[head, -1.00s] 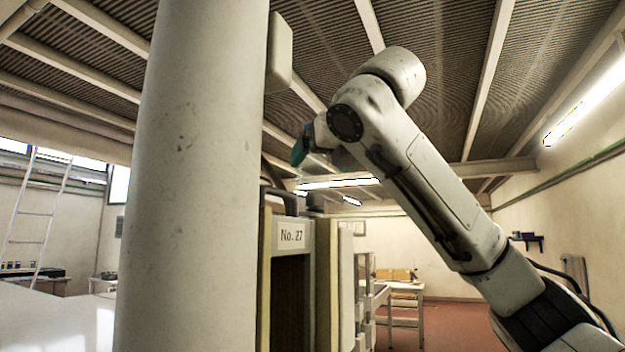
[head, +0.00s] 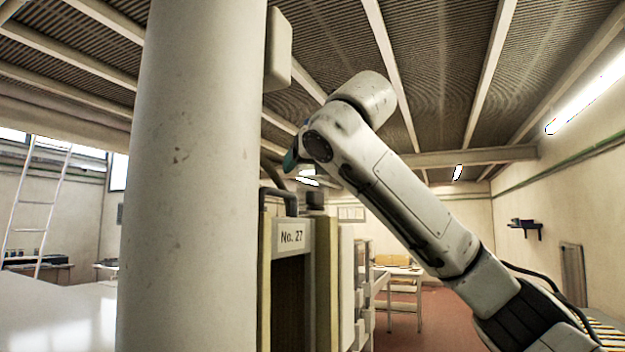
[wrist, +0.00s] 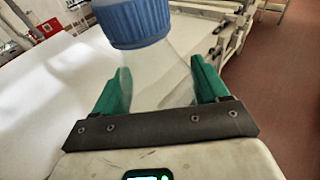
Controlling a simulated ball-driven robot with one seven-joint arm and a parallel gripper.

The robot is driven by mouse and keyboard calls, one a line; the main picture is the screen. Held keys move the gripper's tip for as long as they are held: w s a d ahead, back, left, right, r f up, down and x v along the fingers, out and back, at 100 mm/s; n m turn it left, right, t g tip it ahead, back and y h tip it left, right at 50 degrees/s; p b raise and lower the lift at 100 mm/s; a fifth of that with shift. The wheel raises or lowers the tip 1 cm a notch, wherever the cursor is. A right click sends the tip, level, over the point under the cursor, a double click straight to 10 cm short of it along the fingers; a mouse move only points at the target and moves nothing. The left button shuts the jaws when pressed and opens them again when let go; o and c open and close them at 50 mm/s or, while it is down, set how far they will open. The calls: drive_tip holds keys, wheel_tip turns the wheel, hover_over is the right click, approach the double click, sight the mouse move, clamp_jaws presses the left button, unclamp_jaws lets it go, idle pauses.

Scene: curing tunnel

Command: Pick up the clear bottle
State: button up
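The clear bottle (wrist: 138,22) has a ribbed blue cap and a see-through body. In the wrist view it fills the space between the two green fingers of my gripper (wrist: 160,68), cap toward the top of the picture. Both fingers meet the sides of the bottle, so the gripper is shut on it. In the head view my gripper shows only as a teal finger (head: 290,160) beside the column, raised in the air.
A white tabletop (wrist: 50,85) spreads below and left of the gripper in the wrist view. A cabinet marked No. 27 (head: 292,237) stands under my gripper in the head view. A wide white column (head: 190,180) blocks the left-centre. Red floor (head: 425,325) is open at right.

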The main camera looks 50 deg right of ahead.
drive_tip(key=c, duration=0.9)
drive_tip(key=shift+r, duration=0.2)
